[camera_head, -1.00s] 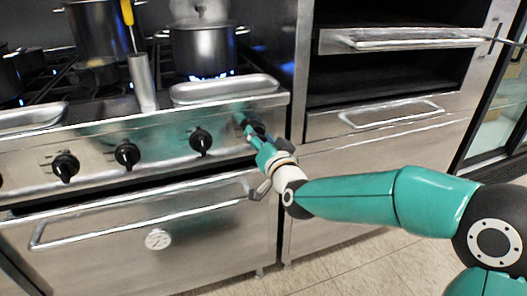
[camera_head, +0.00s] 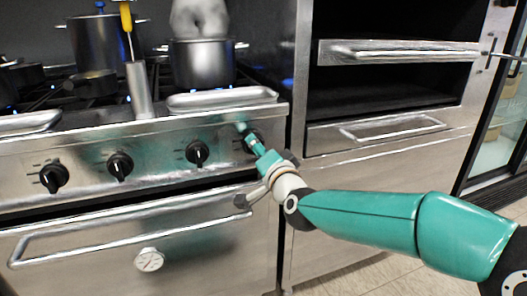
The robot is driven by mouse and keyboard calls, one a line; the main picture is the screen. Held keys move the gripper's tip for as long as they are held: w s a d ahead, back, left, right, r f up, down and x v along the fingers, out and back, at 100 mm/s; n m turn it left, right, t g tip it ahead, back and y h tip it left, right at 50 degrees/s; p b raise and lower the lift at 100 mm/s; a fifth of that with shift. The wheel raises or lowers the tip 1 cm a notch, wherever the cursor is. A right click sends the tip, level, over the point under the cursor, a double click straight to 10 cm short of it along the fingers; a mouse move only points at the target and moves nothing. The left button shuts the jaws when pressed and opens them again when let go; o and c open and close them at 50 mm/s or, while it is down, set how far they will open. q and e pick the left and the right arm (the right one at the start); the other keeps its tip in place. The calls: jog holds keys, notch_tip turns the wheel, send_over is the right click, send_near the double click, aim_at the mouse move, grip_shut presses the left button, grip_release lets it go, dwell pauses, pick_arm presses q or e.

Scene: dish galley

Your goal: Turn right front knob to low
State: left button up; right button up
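The right front knob (camera_head: 253,141) is the rightmost black knob on the stove's steel front panel. My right gripper (camera_head: 249,138), with teal fingers, is at this knob and covers part of it. One finger shows at the knob's upper left. Whether the fingers press on the knob is too small to tell, and its pointer is hidden. A steel pot (camera_head: 203,65) stands on the front right burner above it, with a pale plume over it. My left gripper is not in view.
Other black knobs (camera_head: 197,152) line the panel to the left. The oven door handle (camera_head: 120,238) runs below, close under my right gripper. A steel tray (camera_head: 222,99) lies on the front ledge. An oven unit (camera_head: 385,140) stands at the right.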

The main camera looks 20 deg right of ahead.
jog(key=shift+d+r, duration=0.1)
jog(key=shift+d, duration=0.1)
jog(key=o, duration=1)
jog(key=shift+o, duration=0.8)
jog(key=shift+a, duration=0.1)
jog(key=shift+s, duration=0.1)
jog(key=s, duration=1.1)
jog(key=shift+s+d, duration=0.2)
jog(key=shift+s, duration=0.2)
jog(key=shift+d+f, duration=0.1)
jog(key=shift+f, duration=0.1)
